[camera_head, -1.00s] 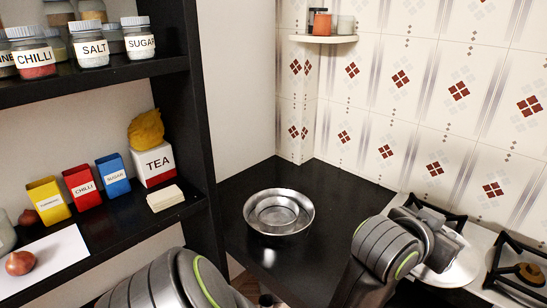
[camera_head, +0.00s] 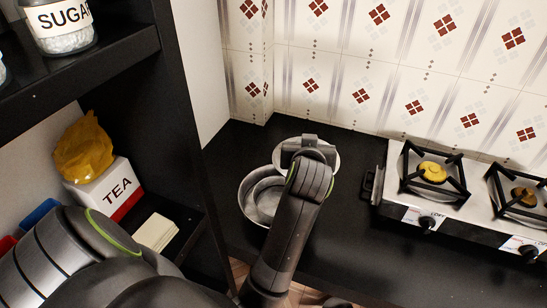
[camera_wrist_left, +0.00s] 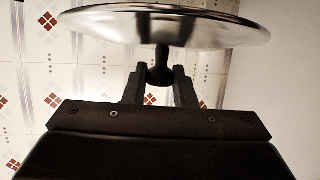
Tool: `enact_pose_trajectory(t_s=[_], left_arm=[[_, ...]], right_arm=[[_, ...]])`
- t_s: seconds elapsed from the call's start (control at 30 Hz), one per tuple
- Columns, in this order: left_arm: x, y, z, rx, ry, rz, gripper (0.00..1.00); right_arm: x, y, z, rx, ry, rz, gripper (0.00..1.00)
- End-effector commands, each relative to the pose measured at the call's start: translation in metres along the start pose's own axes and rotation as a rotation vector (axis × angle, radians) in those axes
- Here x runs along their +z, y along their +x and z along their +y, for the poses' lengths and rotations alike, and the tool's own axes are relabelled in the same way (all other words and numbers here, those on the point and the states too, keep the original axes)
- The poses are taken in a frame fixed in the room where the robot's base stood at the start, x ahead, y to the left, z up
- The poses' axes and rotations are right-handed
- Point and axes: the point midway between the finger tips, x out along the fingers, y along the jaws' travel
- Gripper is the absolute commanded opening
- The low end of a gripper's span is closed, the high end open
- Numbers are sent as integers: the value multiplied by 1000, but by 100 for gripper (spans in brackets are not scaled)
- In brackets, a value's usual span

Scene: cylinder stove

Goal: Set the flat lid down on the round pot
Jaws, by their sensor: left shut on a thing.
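The round pot (camera_head: 252,207) is a shiny metal pot, open at the top, standing on the black counter left of the stove. My left gripper (camera_head: 308,146) is shut on the dark knob (camera_wrist_left: 160,72) of the flat lid (camera_head: 281,156). In the head view the lid is at the pot's upper right and overlaps the far right part of its rim. How high it is above the pot I cannot tell. In the left wrist view the lid (camera_wrist_left: 160,27) is a wide metal disc, nearly level. My right gripper is not in view.
A gas stove (camera_head: 380,200) with black pot supports is on the right. A black shelf unit on the left holds a TEA box (camera_head: 110,190) with a yellow bundle on top. The tiled wall (camera_head: 350,70) stands behind the counter.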

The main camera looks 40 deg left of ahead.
Motion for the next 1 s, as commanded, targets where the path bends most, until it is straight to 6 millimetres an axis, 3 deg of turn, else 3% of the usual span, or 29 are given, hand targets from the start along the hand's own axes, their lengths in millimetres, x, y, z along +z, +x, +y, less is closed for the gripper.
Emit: enact_pose_trajectory(t_s=[0.03, 0.2, 0.5, 1.0], left_arm=[[6, 9, -7, -75, -21, -7, 0], [34, 34, -33, -298, -111, -3, 0], [78, 50, -64, -503, -202, 1, 0], [88, 52, -67, -519, -217, 4, 0]], right_arm=[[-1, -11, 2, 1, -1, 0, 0], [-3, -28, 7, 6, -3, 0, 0], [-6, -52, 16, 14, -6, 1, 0], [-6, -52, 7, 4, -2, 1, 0]])
